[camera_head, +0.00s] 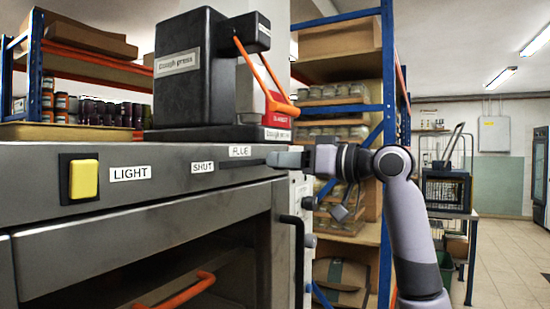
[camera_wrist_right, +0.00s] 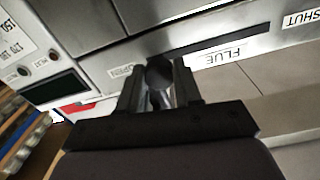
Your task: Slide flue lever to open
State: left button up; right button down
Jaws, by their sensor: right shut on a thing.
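The flue lever's dark round knob (camera_wrist_right: 160,73) sits between the fingers of my right gripper (camera_wrist_right: 159,84) in the right wrist view. The gripper is shut on it. The dark slot (camera_wrist_right: 228,47) runs from the gripper toward the SHUT label (camera_wrist_right: 300,18). The OPEN label (camera_wrist_right: 122,72) is just beyond the gripper on the other side, so the lever is at the OPEN end. In the head view my right gripper (camera_head: 287,158) is against the oven's front panel and hides the lever; the slot (camera_head: 242,162) shows to its left. My left gripper is not in view.
The oven front has a yellow light switch (camera_head: 83,179) and an orange-handled door below. A black dough press (camera_head: 190,75) with an orange lever (camera_head: 262,72) stands on top. Blue shelving (camera_head: 388,80) with jars is behind my right arm. Open floor lies far right.

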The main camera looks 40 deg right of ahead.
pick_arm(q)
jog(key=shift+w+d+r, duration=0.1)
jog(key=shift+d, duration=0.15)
pick_arm(e)
jog(key=shift+w+d+r, duration=0.1)
jog(key=shift+d, duration=0.3)
jog(key=c, duration=1.1)
grip_release()
jog(key=o, duration=0.3)
jog(key=shift+w+d, duration=0.1)
pick_arm(q)
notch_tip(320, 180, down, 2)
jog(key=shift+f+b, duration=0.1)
jog(key=shift+b, duration=0.95)
pick_arm(e)
jog(key=v, duration=0.7)
